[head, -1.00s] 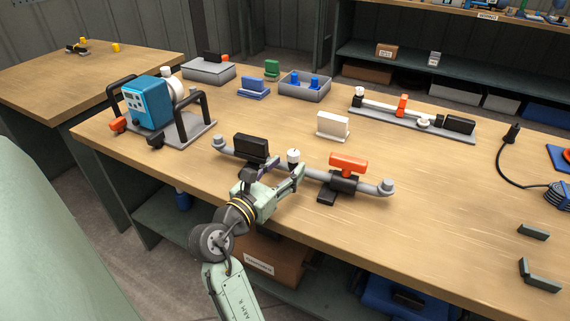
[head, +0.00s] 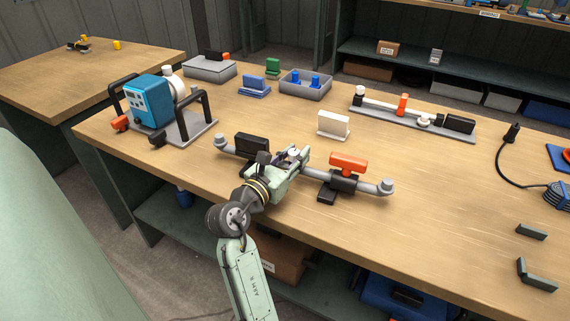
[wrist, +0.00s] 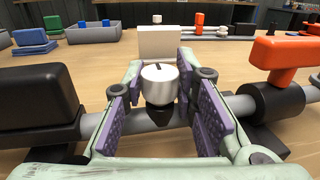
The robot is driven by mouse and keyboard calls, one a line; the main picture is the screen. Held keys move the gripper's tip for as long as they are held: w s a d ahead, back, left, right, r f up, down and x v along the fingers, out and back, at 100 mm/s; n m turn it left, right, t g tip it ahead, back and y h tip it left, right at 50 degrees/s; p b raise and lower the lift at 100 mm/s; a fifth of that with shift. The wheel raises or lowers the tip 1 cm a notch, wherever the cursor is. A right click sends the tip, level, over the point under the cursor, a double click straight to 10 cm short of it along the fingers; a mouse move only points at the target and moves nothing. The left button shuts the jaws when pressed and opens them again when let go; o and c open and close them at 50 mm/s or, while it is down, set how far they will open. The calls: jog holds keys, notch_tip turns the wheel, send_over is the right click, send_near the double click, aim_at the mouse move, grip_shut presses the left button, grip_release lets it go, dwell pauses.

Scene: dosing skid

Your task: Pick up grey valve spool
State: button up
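The grey valve spool (head: 297,172) lies along the front of the bench. It is a grey pipe with round flanged ends, a black box (head: 252,146) on its left part and an orange handle (head: 348,163) on a black body on its right part. A white-capped black fitting (wrist: 160,84) stands at its middle. My gripper (head: 293,155) is at this fitting. In the wrist view, its purple-padded fingers (wrist: 160,108) are spread either side of the cap and pipe, with a gap visible beside the cap. The pipe behind the fingers is partly hidden.
A cream block (head: 333,124) stands just behind the spool. A blue pump (head: 148,101) in a black-handled frame is at left. A similar pipe assembly on a grey plate (head: 412,127) lies at back right.

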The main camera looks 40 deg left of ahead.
grip_shut()
jog(key=shift+r, duration=0.1)
dwell(0.5)
